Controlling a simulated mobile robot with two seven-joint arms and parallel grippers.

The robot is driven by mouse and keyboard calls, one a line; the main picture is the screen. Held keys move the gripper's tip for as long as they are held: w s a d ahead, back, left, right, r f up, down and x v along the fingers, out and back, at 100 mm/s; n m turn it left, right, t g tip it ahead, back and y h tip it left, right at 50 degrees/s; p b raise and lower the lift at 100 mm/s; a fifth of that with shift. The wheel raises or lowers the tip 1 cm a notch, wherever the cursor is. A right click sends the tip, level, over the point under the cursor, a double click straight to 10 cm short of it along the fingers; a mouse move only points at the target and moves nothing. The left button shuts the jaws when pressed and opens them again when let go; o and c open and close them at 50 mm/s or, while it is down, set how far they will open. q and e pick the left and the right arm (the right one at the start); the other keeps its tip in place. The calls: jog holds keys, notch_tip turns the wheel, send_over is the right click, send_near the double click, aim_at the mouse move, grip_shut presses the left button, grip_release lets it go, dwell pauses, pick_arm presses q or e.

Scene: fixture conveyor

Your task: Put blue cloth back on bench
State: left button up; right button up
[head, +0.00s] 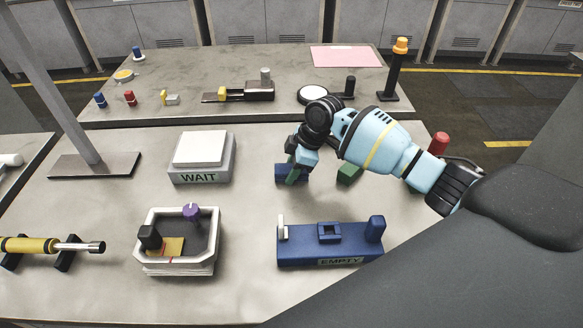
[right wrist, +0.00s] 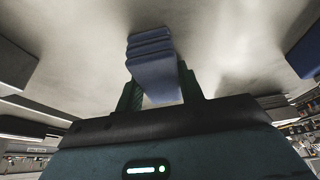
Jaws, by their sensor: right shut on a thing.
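The blue cloth (head: 282,171) is a small folded dark blue block near the middle of the bench (head: 255,205), partly covered by my right gripper. In the right wrist view the folded cloth (right wrist: 152,62) sits between the two green fingers, its layers showing at the far end. My right gripper (head: 293,175) points down and is shut on the cloth. I cannot tell whether the cloth touches the bench. My left gripper is not in view.
A WAIT box (head: 201,158) stands left of the cloth. A grey tray (head: 213,238) and a blue EMPTY fixture (head: 300,252) are nearer me. A green block (head: 347,172) and a red-topped post (head: 438,143) lie to the right. Bare bench surrounds the cloth.

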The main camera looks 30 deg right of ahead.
jog(key=o, duration=1)
jog(key=shift+f, duration=0.15)
jog(key=shift+c, duration=0.2)
jog(key=shift+s+f, duration=0.1)
jog(key=v, duration=0.8)
